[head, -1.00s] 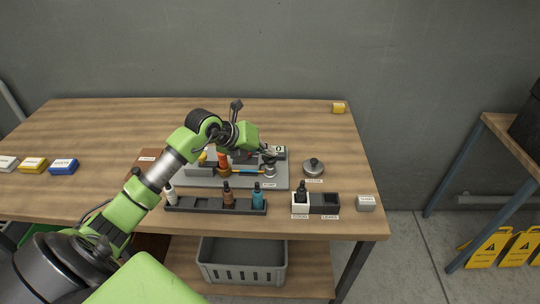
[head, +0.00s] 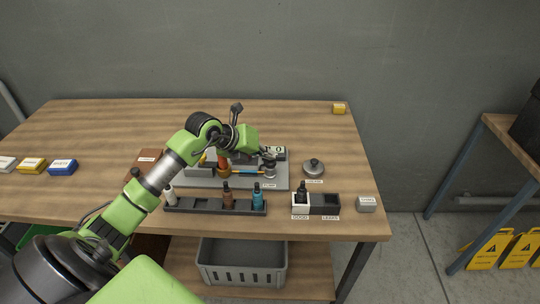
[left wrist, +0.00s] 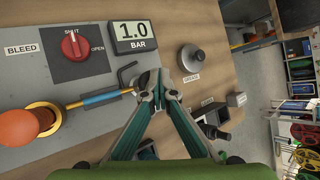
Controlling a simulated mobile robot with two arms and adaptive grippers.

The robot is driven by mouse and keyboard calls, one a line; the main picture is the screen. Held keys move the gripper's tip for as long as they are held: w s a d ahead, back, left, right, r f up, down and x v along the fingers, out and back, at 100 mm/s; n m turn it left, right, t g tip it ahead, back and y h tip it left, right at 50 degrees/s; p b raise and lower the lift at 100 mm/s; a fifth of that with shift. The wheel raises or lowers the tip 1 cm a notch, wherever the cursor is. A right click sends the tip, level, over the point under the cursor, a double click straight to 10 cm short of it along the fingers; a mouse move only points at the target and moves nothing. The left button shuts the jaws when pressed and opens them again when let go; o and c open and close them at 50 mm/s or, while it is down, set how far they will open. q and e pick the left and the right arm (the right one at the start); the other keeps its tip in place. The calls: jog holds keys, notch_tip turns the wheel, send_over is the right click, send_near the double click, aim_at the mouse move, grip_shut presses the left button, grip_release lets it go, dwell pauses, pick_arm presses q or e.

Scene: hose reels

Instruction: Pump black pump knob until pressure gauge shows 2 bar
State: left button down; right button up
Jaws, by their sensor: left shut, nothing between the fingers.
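The pressure gauge (left wrist: 132,32) reads 1.0 BAR in the left wrist view; it also shows behind my gripper in the head view (head: 279,151). My left gripper (left wrist: 158,78) is shut and empty, its fingertips together at the right edge of the grey base plate. In the head view the left gripper (head: 267,156) is over the pump (head: 270,171), a grey cylinder at the plate's right end. The black knob is mostly hidden by the fingers; I cannot tell whether they touch it. My right gripper is out of view.
A red bleed valve (left wrist: 74,45), a blue hose fitting (left wrist: 100,98) and an orange knob (left wrist: 18,127) share the plate. A grey grease tin (head: 313,167) stands to the right. A bottle rack (head: 210,207) and a two-part tray (head: 324,208) are in front.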

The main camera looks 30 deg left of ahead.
aim_at(268, 161)
pick_arm(q)
jog(key=shift+s+f, duration=0.1)
jog(key=shift+r+p, duration=1.15)
jog(key=shift+r, duration=0.55)
jog(key=shift+r, duration=0.15)
notch_tip(268, 161, up, 5)
jog(key=p, duration=0.3)
dwell(1.8)
